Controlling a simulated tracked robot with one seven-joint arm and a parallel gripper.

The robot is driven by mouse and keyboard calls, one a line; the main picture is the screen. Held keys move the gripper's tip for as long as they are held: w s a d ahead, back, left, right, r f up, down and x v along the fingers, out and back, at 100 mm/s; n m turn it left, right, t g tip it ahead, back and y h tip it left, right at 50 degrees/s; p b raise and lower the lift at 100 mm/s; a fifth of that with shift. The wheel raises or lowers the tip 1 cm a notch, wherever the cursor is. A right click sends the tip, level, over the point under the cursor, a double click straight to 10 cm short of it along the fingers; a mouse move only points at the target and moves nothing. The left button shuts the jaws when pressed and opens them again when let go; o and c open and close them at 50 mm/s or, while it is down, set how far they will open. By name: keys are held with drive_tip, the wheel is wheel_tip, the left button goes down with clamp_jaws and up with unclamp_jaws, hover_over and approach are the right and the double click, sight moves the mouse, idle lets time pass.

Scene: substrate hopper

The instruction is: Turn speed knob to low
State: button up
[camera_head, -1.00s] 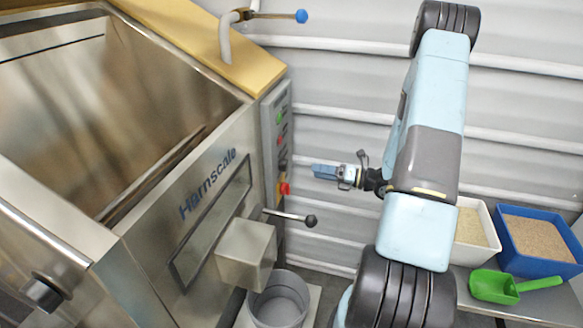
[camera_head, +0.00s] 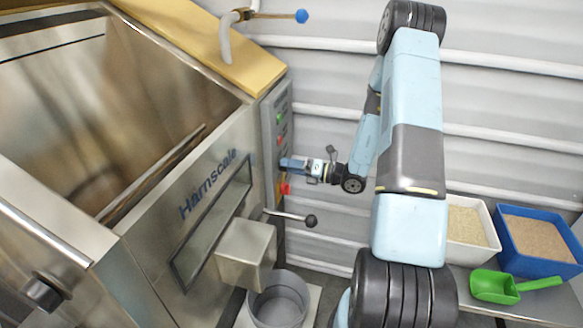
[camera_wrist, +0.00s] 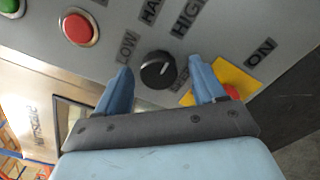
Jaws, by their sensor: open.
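The speed knob (camera_wrist: 158,70) is a round black dial on the grey control panel (camera_wrist: 225,30). In the wrist view the LOW label is to its upper left and HIGH to its upper right. A pale mark shows on its face, but its exact setting is hard to tell. My gripper (camera_wrist: 160,66) is open, with one blue finger on each side of the knob; whether they touch it is unclear. In the head view my gripper (camera_head: 286,165) is at the panel's face and hides the knob.
A red button (camera_wrist: 80,28) and a yellow plate (camera_wrist: 238,78) with a red part flank the knob. Below the panel, a lever with a black ball (camera_head: 310,221) sticks out from the hopper (camera_head: 130,225). A grey bucket (camera_head: 283,312) stands beneath.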

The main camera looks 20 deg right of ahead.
drive_tip(key=shift+c, duration=0.5)
drive_tip(key=c, duration=1)
drive_tip(key=shift+o, duration=0.2)
drive_tip(key=shift+s+f+n, duration=0.1)
drive_tip(key=shift+s+n, duration=0.05)
drive_tip(key=shift+n, duration=8.75)
